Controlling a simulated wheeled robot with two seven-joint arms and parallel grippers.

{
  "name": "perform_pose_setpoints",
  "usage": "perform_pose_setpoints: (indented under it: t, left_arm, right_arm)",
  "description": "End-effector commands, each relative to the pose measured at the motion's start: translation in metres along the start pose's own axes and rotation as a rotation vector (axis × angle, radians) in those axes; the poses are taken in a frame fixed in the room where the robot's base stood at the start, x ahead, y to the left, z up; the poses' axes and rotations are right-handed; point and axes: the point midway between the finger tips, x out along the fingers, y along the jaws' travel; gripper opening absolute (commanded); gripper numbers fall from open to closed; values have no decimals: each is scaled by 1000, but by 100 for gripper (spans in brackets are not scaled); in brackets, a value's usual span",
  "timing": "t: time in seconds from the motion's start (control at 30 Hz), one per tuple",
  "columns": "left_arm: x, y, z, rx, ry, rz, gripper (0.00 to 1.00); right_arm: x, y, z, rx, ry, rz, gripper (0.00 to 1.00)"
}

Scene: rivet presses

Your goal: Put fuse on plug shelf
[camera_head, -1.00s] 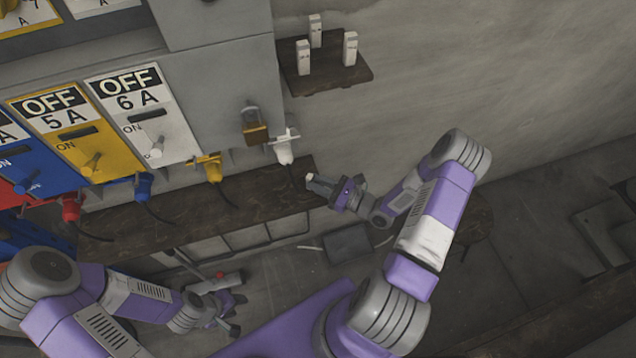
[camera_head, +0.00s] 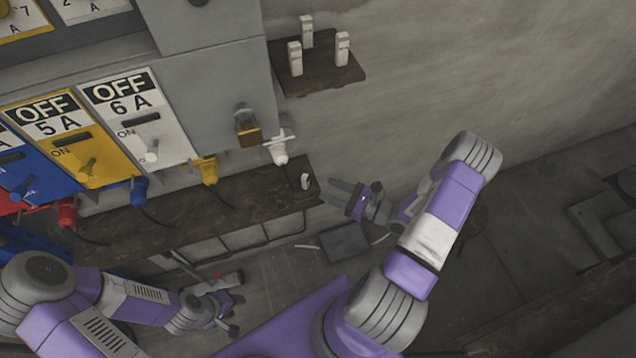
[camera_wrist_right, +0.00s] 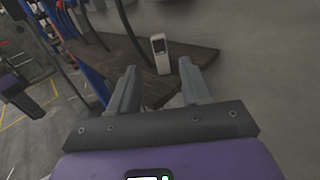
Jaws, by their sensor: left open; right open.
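A small white fuse (camera_head: 305,182) stands upright near the right end of the dark wooden plug shelf (camera_head: 255,200). The fuse also shows in the right wrist view (camera_wrist_right: 160,54), standing on the shelf beyond the fingertips. My right gripper (camera_head: 339,192) is open and empty, just right of the shelf end and apart from the fuse. In the right wrist view its two fingers (camera_wrist_right: 158,84) are spread, with the fuse roughly between their lines but farther off. My left gripper (camera_head: 232,315) is open, low and away from the shelf.
Plugs hang above the shelf: white (camera_head: 279,148), yellow (camera_head: 207,170), blue (camera_head: 139,190) and red (camera_head: 67,212), with cables trailing to the shelf. A small upper wall shelf (camera_head: 322,72) holds 3 white fuses. A padlock (camera_head: 247,128) hangs on the grey cabinet. Open space lies right of the shelf.

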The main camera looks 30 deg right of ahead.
Motion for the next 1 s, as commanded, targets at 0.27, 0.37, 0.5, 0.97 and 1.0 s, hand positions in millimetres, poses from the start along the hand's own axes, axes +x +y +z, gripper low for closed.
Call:
perform_pose_setpoints:
  t: [0.27,0.37,0.5,0.97,1.0]
  left_arm:
    - [-4,2,0,0,0,0,43]
    - [-4,2,0,0,0,0,43]
    - [-4,2,0,0,0,0,43]
    - [-4,2,0,0,0,0,43]
    - [-4,2,0,0,0,0,43]
  right_arm:
    - [-47,-1,0,0,-1,-2,48]
    - [-54,0,0,0,0,-1,48]
    - [-56,0,0,0,-1,0,48]
    - [-56,0,0,0,-1,0,48]
    - [-56,0,0,0,-1,0,48]
